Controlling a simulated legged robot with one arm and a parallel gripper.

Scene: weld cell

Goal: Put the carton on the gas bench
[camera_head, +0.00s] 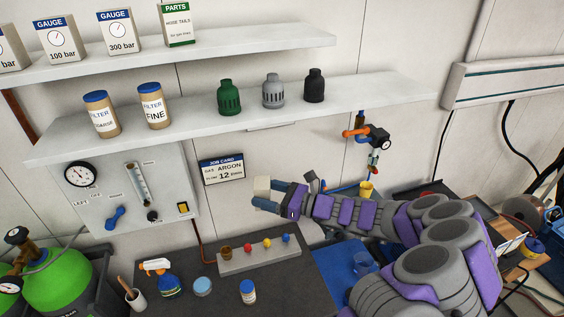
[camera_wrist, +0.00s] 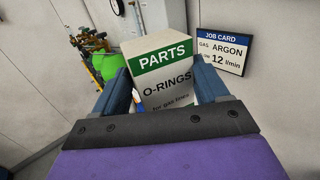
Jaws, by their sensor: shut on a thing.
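A white carton with a green band, marked PARTS and O-RINGS, (camera_wrist: 162,72) is between the blue fingers of my gripper (camera_wrist: 165,85). In the head view, my gripper (camera_head: 266,194) is shut on this carton (camera_head: 262,184) and holds it in the air in front of the wall, near the job card. The dark gas bench (camera_head: 205,300) lies below and to the left of the gripper. The carton is apart from the bench top.
A rack with coloured knobs (camera_head: 258,256), a spray bottle (camera_head: 160,278), a light blue tin (camera_head: 202,286) and a small jar (camera_head: 248,292) stand on the bench. A blue mat (camera_head: 340,268) lies to the right. Shelves (camera_head: 190,130) hang above; the job card (camera_head: 221,169) is on the wall.

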